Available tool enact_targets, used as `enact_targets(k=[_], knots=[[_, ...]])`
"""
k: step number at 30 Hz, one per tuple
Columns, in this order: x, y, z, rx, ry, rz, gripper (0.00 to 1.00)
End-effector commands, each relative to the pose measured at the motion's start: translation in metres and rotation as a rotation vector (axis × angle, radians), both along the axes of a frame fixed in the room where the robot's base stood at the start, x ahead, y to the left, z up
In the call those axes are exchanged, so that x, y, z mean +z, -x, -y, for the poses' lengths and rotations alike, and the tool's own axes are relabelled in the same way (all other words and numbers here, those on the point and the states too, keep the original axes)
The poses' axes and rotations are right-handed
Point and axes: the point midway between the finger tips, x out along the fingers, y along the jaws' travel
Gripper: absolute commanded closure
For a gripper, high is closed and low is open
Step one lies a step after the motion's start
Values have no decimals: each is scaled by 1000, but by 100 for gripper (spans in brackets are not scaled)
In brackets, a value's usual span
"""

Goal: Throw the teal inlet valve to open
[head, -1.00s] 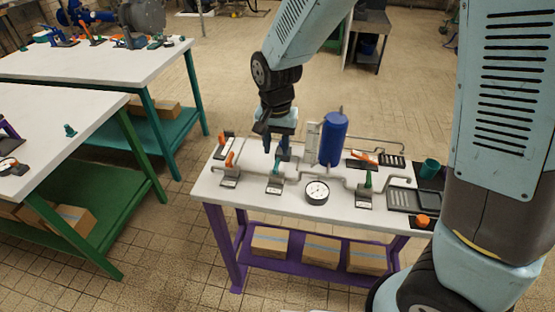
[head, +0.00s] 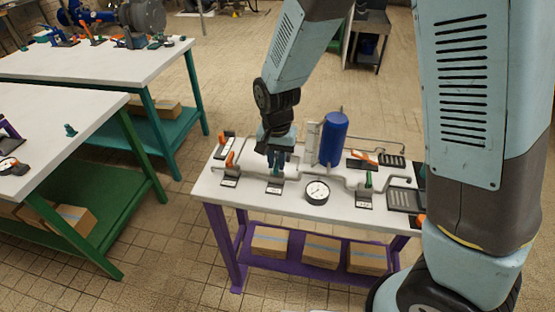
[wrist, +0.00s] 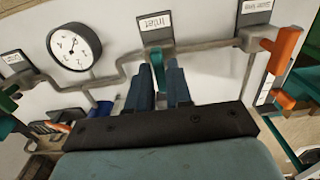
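The teal inlet valve lever (wrist: 158,70) stands on the grey pipe beside the "Inlet" label (wrist: 155,22) in the wrist view. In the head view the inlet valve (head: 276,173) is at the front left of the purple-legged table, with its label plate toward the near edge. My gripper (wrist: 160,72) has its two blue fingers apart, one on each side of the lever, with the lever in the gap. I cannot tell whether either finger touches it. In the head view my gripper (head: 277,158) is right at the valve, and its fingertips are partly hidden.
An orange-handled valve (head: 229,161) stands to the left of the inlet valve, and a round gauge (head: 317,191) to the right. A tall blue tank (head: 333,138) rises close behind. A green-handled valve (head: 368,181) is further right. The pipe (wrist: 205,44) runs between them.

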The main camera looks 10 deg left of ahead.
Motion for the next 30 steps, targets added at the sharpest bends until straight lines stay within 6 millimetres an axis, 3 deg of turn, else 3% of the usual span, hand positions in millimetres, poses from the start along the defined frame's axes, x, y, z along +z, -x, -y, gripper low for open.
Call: enact_targets(k=[6, 20, 30], knots=[[0, 0, 0, 0, 0, 0, 100], [0, 0, 0, 36, 0, 0, 100], [0, -1, 1, 250, -1, 0, 100]])
